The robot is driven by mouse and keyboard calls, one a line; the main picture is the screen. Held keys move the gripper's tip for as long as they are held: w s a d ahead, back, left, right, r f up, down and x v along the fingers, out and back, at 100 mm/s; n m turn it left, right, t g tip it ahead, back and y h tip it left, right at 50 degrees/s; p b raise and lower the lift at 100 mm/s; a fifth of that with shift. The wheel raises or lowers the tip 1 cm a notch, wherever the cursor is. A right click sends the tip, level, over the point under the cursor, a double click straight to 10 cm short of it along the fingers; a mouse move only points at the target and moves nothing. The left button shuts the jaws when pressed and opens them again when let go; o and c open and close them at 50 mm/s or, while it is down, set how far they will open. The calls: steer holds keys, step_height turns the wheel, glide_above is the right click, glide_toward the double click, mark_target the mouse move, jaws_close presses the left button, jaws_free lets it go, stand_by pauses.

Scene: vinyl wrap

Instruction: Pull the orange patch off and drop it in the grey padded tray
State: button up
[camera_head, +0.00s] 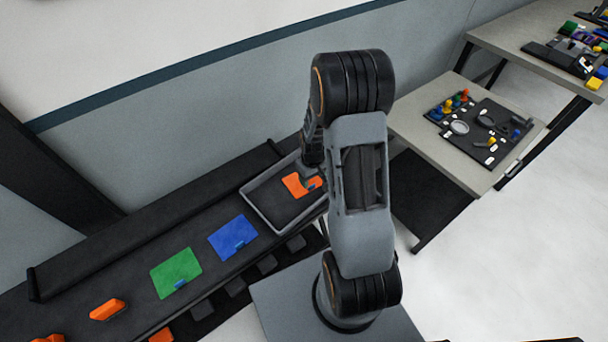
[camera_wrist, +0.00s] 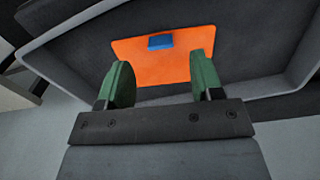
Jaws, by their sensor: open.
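The orange patch (camera_head: 293,184) lies in the grey padded tray (camera_head: 262,216) at the right end of the dark bench. In the wrist view the orange patch (camera_wrist: 172,62) lies flat on the tray's dark lining, with a small blue tab (camera_wrist: 160,42) near its far edge. My gripper (camera_wrist: 160,75) is open, with its two green fingers apart over the near part of the patch. Nothing is held between them. The tray's grey rim (camera_wrist: 85,27) shows around the patch. In the head view my arm hides the fingertips and part of the tray.
A blue patch (camera_head: 233,237) and a green patch (camera_head: 176,272) lie on the bench left of the tray. An orange block (camera_head: 108,309) is farther left. A grey wall rises behind. A table (camera_head: 440,150) with a dark tool mat (camera_head: 490,150) stands at right.

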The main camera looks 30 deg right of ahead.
step_height(320, 180, up, 13)
steer(key=b, duration=0.1)
stand_by(0.3)
stand_by(0.5)
steer(key=s+a+r+m+t, duration=0.1)
steer(key=s+a+r+t, duration=0.3)
steer(key=s+a+r, duration=0.6)
step_height(320, 180, up, 2)
steer(key=shift+s+t, duration=0.3)
steer(key=shift+s, duration=0.5)
steer(key=shift+c, duration=0.3)
